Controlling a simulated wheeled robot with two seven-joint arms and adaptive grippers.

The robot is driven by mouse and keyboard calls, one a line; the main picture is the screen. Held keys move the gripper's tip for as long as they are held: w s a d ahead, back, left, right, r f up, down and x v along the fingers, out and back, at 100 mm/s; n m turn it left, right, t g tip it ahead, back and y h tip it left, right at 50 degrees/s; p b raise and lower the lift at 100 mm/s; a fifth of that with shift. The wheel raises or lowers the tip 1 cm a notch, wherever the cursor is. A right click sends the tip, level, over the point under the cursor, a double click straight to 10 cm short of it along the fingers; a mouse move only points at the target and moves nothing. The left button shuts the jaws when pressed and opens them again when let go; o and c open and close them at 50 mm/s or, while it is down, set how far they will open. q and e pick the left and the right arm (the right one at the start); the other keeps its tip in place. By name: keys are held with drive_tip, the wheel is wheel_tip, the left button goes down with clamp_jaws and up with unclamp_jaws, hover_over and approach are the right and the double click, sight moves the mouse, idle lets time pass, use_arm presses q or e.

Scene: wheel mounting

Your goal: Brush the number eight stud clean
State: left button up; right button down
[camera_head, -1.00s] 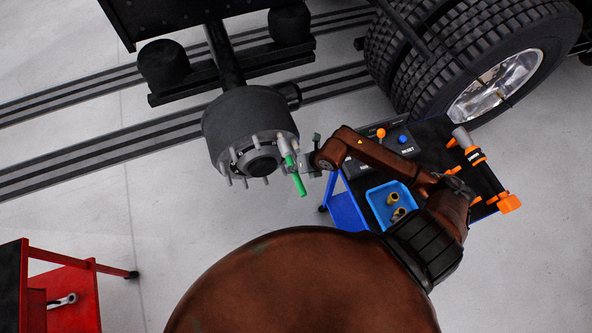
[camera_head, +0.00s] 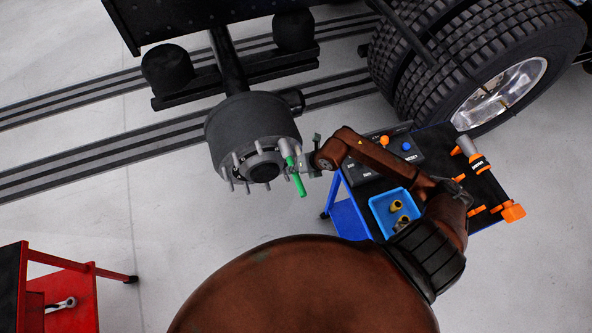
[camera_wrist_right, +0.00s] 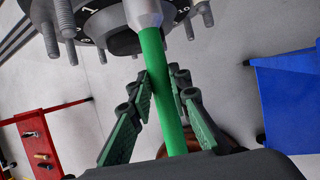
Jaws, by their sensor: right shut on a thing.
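The wheel hub (camera_head: 240,125) is a dark drum on the axle end, with several studs (camera_head: 228,178) around its face. In the right wrist view the hub face (camera_wrist_right: 105,15) shows a white number 1, and threaded studs (camera_wrist_right: 65,18) stick out at the left. I cannot make out a number eight. My right gripper (camera_head: 300,170) is shut on the green handle of the brush (camera_wrist_right: 155,60). The brush's pale grey head (camera_wrist_right: 143,12) is up against the hub face area; whether it touches a stud is unclear. My left gripper is not in view.
A blue cart (camera_head: 347,215) at the right carries a control box, a blue tray (camera_head: 377,212) with sockets and an orange-grey tool (camera_head: 487,175). A red cart (camera_head: 75,290) stands at lower left. Twin tyres (camera_head: 440,75) are at upper right. Floor between the carts is clear.

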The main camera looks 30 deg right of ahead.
sight(298, 178)
drive_tip(key=shift+s, duration=0.1)
idle(0.4)
drive_tip(key=shift+s+a+r+p, duration=0.1)
drive_tip(key=shift+s+a+p, duration=0.05)
drive_tip(key=shift+s+p, duration=0.4)
drive_tip(key=shift+s+a+p, duration=0.15)
drive_tip(key=shift+s+p, duration=0.15)
drive_tip(key=shift+s, duration=0.3)
drive_tip(key=shift+s+a+p, duration=0.15)
drive_tip(key=shift+s+p, duration=0.1)
drive_tip(key=shift+s, duration=0.3)
drive_tip(key=shift+w, duration=0.1)
drive_tip(key=shift+w+d+b, duration=0.25)
drive_tip(key=shift+w, duration=0.65)
drive_tip(key=shift+w+d+b, duration=0.2)
drive_tip(key=shift+w+d, duration=0.05)
drive_tip(key=shift+w, duration=0.65)
drive_tip(key=shift+s, duration=0.15)
